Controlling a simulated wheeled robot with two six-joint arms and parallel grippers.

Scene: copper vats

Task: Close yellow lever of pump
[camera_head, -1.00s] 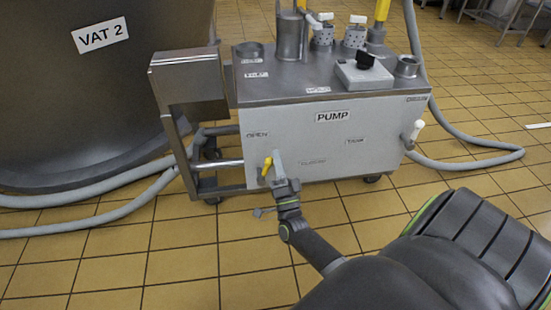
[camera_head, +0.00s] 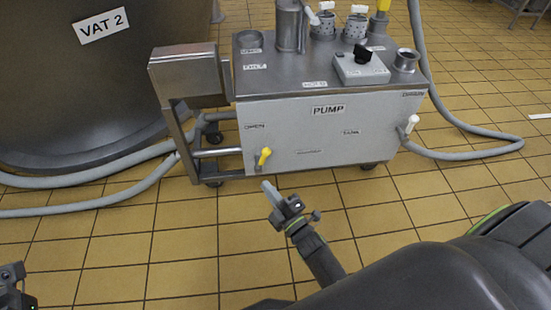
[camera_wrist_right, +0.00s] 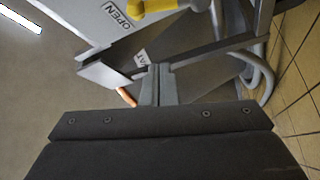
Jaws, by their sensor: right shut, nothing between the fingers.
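The pump (camera_head: 300,130) is a steel cart with a pale front panel marked PUMP. Its yellow lever (camera_head: 264,156) is on the lower left of that panel, below the OPEN label (camera_head: 254,126), and stands tilted. My right gripper (camera_head: 267,187) is shut and empty, in front of and below the lever, apart from it. In the right wrist view the shut fingers (camera_wrist_right: 157,86) show, with part of the yellow lever (camera_wrist_right: 150,8) at the top edge. A part of my left gripper (camera_head: 14,282) shows at the lower left edge; its fingers are not clear.
A white-handled valve (camera_head: 411,124) is on the pump's right side. Grey hoses (camera_head: 90,208) lie on the floor at the left, beside the large vat (camera_head: 80,100) marked VAT 2. The tiled floor in front of the pump is clear.

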